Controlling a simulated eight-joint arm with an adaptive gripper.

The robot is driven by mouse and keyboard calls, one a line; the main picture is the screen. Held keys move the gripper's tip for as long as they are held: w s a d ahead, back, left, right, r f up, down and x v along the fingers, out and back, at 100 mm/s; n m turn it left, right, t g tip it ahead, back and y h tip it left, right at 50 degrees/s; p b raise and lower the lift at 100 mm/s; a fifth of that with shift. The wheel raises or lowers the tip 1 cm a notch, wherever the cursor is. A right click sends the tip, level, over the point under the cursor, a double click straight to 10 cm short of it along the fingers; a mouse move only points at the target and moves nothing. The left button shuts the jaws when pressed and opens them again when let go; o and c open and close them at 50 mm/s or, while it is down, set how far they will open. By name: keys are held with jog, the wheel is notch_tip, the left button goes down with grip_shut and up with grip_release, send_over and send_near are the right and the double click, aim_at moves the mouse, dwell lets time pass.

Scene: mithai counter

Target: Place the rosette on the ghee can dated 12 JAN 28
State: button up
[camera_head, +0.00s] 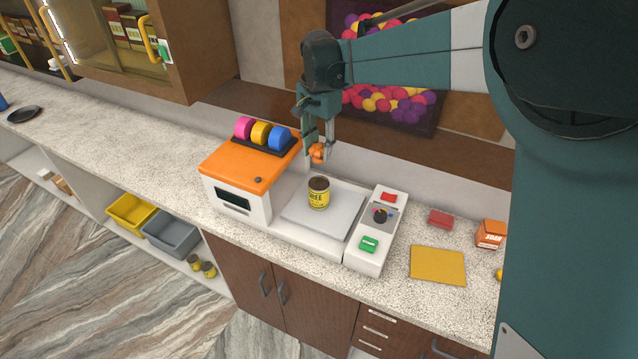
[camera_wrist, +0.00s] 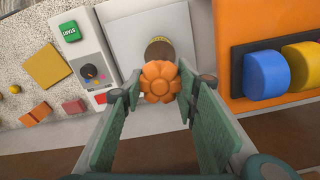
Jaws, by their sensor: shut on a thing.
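My gripper (camera_head: 318,150) is shut on the orange rosette (camera_head: 317,153) and holds it in the air above the back of the machine's plate. In the wrist view the rosette (camera_wrist: 159,82) sits between the fingertips. One yellow ghee can (camera_head: 319,193) with a brown top stands upright on the grey plate (camera_head: 295,212), in front of and below the rosette. In the wrist view the can (camera_wrist: 159,49) is partly hidden behind the rosette. Its label reads GHEE in part; I cannot read a date. More small yellow cans (camera_head: 201,267) are on the lower shelf, their labels unreadable.
An orange-topped machine (camera_head: 247,166) with pink, yellow and blue rolls stands left of the plate. A control panel (camera_head: 377,230) with red and green buttons is at right. A yellow mat (camera_head: 437,265), red block (camera_head: 440,219) and orange box (camera_head: 490,234) lie further right.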

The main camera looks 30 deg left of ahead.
jog(key=shift+f, duration=0.15)
send_over(319, 183)
jog(key=shift+w+f, duration=0.1)
jog(key=shift+f, duration=2.9)
jog(key=shift+f, duration=1.9)
jog(key=shift+f, duration=0.15)
jog(key=o, duration=0.7)
notch_tip(319, 183, up, 12)
jog(key=shift+r, duration=0.2)
